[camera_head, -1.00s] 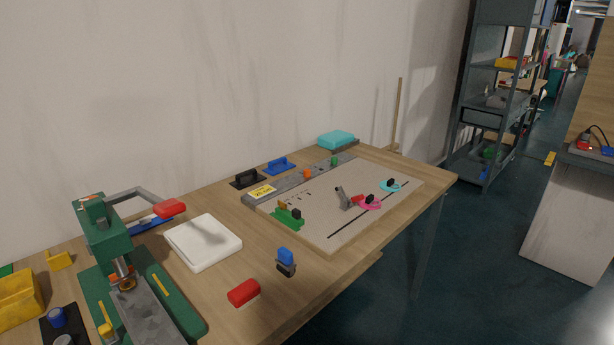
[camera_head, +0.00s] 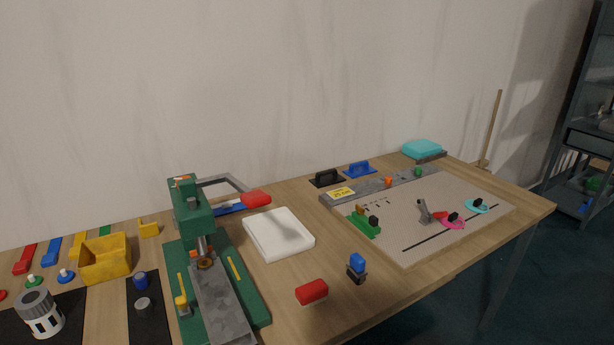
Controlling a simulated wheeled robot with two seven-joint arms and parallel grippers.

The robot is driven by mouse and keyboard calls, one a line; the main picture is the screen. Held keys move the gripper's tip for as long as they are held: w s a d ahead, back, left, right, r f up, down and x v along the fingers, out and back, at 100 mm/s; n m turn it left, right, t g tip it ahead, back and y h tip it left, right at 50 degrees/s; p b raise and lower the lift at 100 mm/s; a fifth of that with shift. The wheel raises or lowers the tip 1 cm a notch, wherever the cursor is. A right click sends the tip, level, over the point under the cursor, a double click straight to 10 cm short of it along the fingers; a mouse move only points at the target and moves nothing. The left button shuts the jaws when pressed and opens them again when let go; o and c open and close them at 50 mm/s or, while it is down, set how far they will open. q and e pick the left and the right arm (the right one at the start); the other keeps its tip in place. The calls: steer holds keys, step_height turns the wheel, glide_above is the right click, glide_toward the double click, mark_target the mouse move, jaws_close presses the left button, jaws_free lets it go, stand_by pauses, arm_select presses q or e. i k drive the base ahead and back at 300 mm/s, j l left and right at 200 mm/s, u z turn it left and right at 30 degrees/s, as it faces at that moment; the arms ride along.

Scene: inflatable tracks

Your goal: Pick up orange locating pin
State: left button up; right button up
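A small orange piece (camera_head: 388,181), which looks like the orange locating pin, stands on the grey strip (camera_head: 350,193) along the back of the beige board (camera_head: 408,243). A similar green piece (camera_head: 418,172) stands to its right on the same strip. The orange piece is small in the picture, so its exact shape is hard to tell. Neither of my grippers shows in the head view.
A green press (camera_head: 190,215) stands at left. A white tray (camera_head: 279,234), red block (camera_head: 312,292) and blue-topped piece (camera_head: 357,268) lie between it and the board. Black (camera_head: 327,178) and blue (camera_head: 360,169) handled pieces stand behind the strip. A yellow bin (camera_head: 105,258) is far left.

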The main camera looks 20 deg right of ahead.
mark_target(389, 179)
steer(key=l+u, duration=0.2)
steer(key=l, duration=0.2)
steer(key=l+u, duration=0.25)
steer(key=l, duration=0.2)
steer(key=k+l+u, duration=0.2)
steer(key=l, duration=0.2)
steer(key=l+u, duration=0.25)
steer(key=l, duration=0.15)
steer(key=k+l+u, duration=0.2)
steer(key=l, duration=0.2)
steer(key=l+u, duration=0.25)
steer(key=k+l, duration=0.05)
steer(key=l, duration=0.05)
